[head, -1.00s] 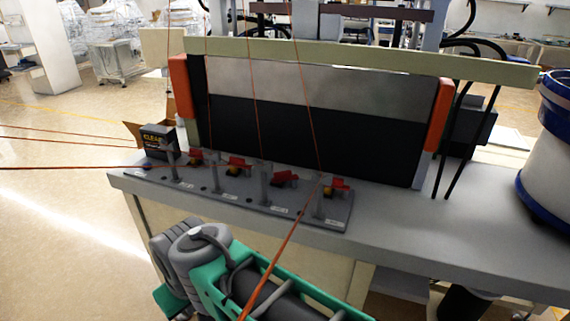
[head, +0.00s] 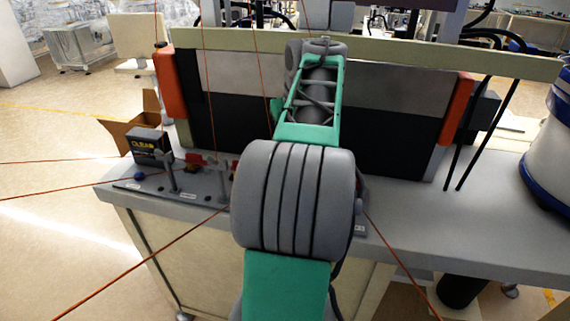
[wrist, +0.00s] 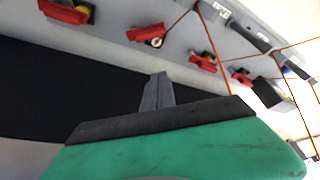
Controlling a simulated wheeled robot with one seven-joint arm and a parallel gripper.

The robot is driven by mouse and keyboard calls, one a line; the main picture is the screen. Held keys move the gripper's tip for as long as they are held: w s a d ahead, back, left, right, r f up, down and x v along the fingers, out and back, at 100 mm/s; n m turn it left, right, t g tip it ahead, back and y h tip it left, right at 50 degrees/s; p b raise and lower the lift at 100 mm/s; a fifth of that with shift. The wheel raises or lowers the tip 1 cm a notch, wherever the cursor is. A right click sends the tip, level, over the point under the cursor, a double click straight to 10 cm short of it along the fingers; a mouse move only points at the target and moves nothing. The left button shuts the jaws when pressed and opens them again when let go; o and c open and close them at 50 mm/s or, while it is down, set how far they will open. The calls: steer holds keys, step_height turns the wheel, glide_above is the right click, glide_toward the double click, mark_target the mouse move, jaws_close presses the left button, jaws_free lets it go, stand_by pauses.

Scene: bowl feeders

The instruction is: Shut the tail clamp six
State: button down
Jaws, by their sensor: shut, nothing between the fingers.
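Several clamps with red handles stand in a row on a grey plate (head: 139,184) on the bench. In the head view one red clamp (head: 194,160) shows left of my arm, and my arm hides the right part of the row. In the wrist view several red clamps cross the top: one at the upper left (wrist: 68,12), one at the upper middle (wrist: 146,32), one right of it (wrist: 203,62) and a smaller one (wrist: 242,76). Number labels are too small to read. My gripper (wrist: 157,88) is shut and empty, apart from the clamps. The head view does not show its fingers.
Orange cords (head: 150,250) cross the scene and pass by the plate. A dark panel (head: 390,135) with orange end posts (head: 453,120) stands behind the row. A black box (head: 150,145) sits at the left end. A blue-white bowl feeder (head: 550,160) stands at the right.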

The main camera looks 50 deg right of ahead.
steer(key=x, duration=1)
steer(key=shift+p, duration=0.4)
steer(key=s, duration=0.1)
steer(key=s+a, duration=0.1)
steer(key=shift+s+a+r+p, duration=0.15)
steer(key=shift+s+a+p, duration=0.15)
steer(key=shift+s+a, duration=0.25)
steer(key=shift+s, duration=0.1)
